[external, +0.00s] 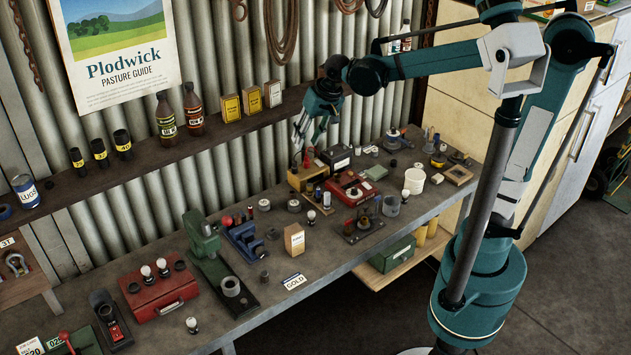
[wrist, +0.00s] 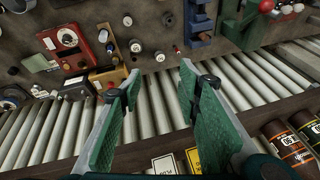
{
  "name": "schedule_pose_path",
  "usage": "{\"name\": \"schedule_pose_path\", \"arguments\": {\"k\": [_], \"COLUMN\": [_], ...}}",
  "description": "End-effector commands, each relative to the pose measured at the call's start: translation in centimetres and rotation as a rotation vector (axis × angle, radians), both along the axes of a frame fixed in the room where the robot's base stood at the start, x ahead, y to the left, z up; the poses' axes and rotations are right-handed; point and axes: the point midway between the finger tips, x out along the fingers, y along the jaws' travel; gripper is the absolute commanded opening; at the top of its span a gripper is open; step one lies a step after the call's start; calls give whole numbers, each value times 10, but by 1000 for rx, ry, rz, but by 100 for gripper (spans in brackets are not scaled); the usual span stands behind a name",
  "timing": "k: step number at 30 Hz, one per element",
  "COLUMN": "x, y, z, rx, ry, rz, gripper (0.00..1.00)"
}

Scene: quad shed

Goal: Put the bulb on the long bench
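Several white-topped bulbs with dark bases show in the external view. Two bulbs (external: 146,271) (external: 162,265) stand on the red metal case at the left, one bulb (external: 192,325) stands near the front edge, and another bulb (external: 312,217) stands mid-bench. Which one the task means I cannot tell. The long bench (external: 335,262) runs along the corrugated wall. My gripper (external: 302,145) hangs above the bench's back side, near the wall. In the wrist view my gripper (wrist: 160,76) has its green fingers wide apart with nothing between them.
The bench is crowded: a red case (external: 160,295), a green press (external: 215,265), a blue vise (external: 243,238), a cardboard box (external: 294,238) and a white tub (external: 415,181). A wall shelf (external: 190,143) with bottles and cartons is close to my gripper. Bare bench shows near the front edge.

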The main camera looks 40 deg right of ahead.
Motion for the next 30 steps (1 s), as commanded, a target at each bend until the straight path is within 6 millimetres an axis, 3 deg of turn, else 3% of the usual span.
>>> {"name": "schedule_pose_path", "arguments": {"k": [3, 12, 30], "x": [-12, -44, -126], "y": [-36, -112, -236], "z": [4, 6, -17], "rx": [-8, -42, -152], "ry": [-30, -102, -237], "rz": [8, 40, 93], "gripper": [34, 34, 34]}}
